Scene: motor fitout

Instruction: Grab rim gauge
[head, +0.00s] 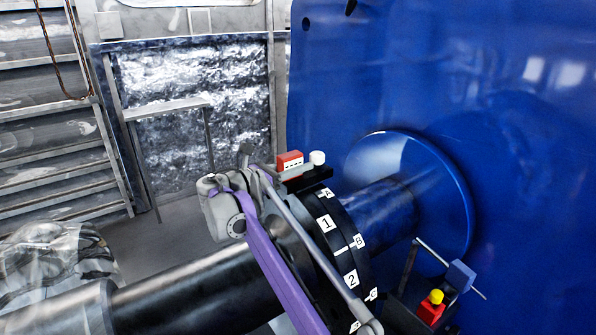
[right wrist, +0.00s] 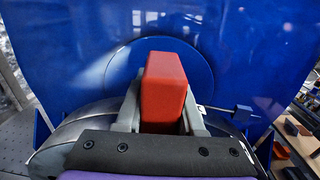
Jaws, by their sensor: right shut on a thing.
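The rim gauge appears to be the small red block (head: 290,159) with a white marked face, at the top of the black ring's rim in the head view. In the right wrist view the red block (right wrist: 165,88) stands between the two grey fingers. My right gripper (head: 288,172) is shut on it. The black ring (head: 335,240) carries white labels with numbers and letters. A black block (head: 307,180) sits at the top of its rim, just below the red block; I cannot tell whether they touch. My left gripper is not in view.
A dark shaft (head: 200,290) runs through the ring to a blue wall (head: 520,180) with a round blue flange (head: 445,185). A white knob (head: 317,157) is beside the red block. A red and yellow button (head: 432,305) and a blue block on a rod (head: 460,275) are lower right.

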